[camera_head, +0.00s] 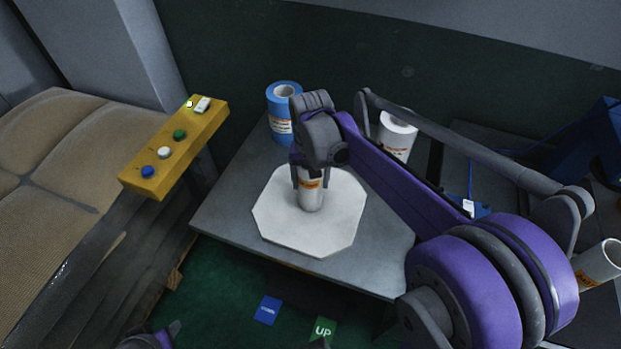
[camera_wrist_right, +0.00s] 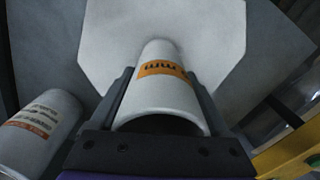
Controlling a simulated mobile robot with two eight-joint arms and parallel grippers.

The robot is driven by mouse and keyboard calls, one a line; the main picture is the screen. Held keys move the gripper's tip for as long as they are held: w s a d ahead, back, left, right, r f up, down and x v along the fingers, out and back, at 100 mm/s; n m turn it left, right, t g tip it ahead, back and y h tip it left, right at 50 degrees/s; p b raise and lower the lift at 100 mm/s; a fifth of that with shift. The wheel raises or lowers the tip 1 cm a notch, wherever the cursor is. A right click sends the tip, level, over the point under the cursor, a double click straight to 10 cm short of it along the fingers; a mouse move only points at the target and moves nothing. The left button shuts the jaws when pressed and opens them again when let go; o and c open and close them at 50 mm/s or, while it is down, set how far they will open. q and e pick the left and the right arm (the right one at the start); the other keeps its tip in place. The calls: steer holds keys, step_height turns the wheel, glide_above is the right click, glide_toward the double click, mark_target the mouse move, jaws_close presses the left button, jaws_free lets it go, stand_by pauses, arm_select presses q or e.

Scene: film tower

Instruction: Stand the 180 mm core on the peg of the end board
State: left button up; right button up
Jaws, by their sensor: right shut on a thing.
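The core (camera_head: 311,196) is a small white tube with an orange label, upright over the end board. My right gripper (camera_head: 309,181) is shut on it from above. In the right wrist view the core (camera_wrist_right: 160,95) sits between the fingers and its open upper end faces the camera. The end board (camera_head: 276,222) is a white eight-sided plate lying flat on a grey table; it also shows in the right wrist view (camera_wrist_right: 215,40). The peg is hidden. I cannot tell whether the core's lower end touches the board.
A blue roll (camera_head: 283,118) and a wider white roll (camera_head: 397,139) stand behind the board on the grey table (camera_head: 219,208). Another white tube (camera_head: 598,262) is at the far right. A yellow button box (camera_head: 174,148) is at the left, beside a wrapped tan load (camera_head: 62,165).

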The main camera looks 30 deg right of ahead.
steer(key=o, duration=1.4)
arm_select(q)
steer(key=shift+w+r+p, duration=0.1)
steer(key=shift+r+p, duration=0.35)
steer(key=shift+r, duration=0.05)
arm_select(e)
step_height(320, 180, up, 11)
steer(key=shift+f, duration=0.15)
